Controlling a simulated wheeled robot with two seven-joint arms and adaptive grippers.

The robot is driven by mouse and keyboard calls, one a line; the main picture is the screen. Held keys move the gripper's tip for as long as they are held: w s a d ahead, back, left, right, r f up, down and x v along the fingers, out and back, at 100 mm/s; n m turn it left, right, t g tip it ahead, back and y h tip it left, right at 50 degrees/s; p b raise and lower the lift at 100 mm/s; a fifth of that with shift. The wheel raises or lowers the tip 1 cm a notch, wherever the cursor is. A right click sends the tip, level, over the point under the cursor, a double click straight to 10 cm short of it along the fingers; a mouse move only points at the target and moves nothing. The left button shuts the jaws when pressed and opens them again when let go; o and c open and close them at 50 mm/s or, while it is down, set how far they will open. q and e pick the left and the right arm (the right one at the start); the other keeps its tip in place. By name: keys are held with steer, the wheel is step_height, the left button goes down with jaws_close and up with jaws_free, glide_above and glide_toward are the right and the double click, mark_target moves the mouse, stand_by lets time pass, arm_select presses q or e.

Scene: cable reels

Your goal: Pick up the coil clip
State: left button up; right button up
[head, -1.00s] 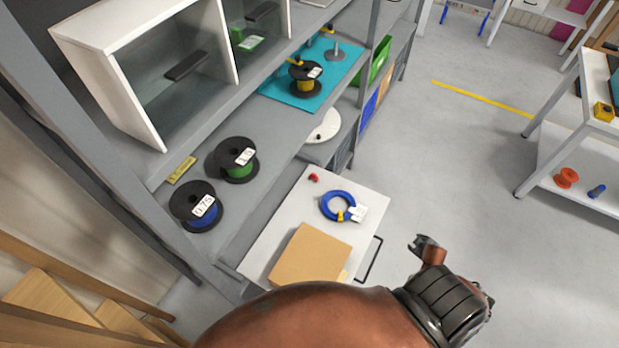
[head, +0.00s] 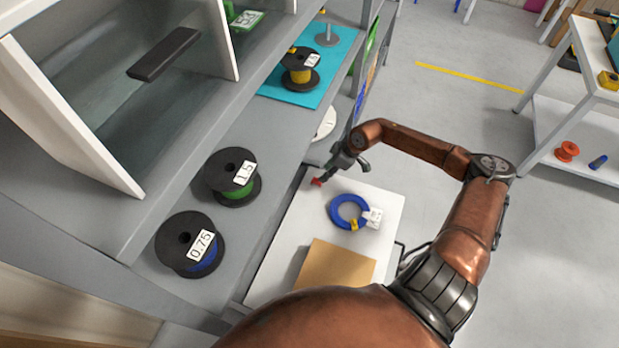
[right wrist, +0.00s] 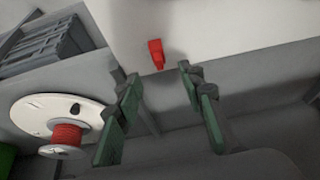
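A small red clip (head: 316,182), which looks like the coil clip, lies on the white cart top (head: 285,245) near its far left corner. In the right wrist view the red clip (right wrist: 156,54) lies near the edge of the white surface, just beyond the gap between the fingers. My right gripper (right wrist: 160,88) is open and empty, its green-padded fingers apart on either side of the clip's line. In the head view the right gripper (head: 328,175) is close beside the clip; contact cannot be told. My left gripper is not in view.
Cable reels (head: 190,244) (head: 233,177) stand on the shelf at left. A white disc with a red-wound spool (right wrist: 66,135) is beside the cart.

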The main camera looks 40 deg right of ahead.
mark_target(316, 182)
steer(key=shift+g, duration=0.3)
steer(key=b+x, duration=0.1)
steer(key=x, duration=0.1)
steer(key=b+x, duration=0.1)
steer(key=x, duration=0.2)
steer(key=b+x, duration=0.1)
steer(key=x, duration=0.2)
steer(key=shift+w+r, duration=0.15)
steer(key=shift+w, duration=0.1)
steer(key=shift+r, duration=0.15)
steer(key=shift+s, duration=0.1)
steer(key=shift+c, duration=0.7)
steer(key=c, duration=0.8)
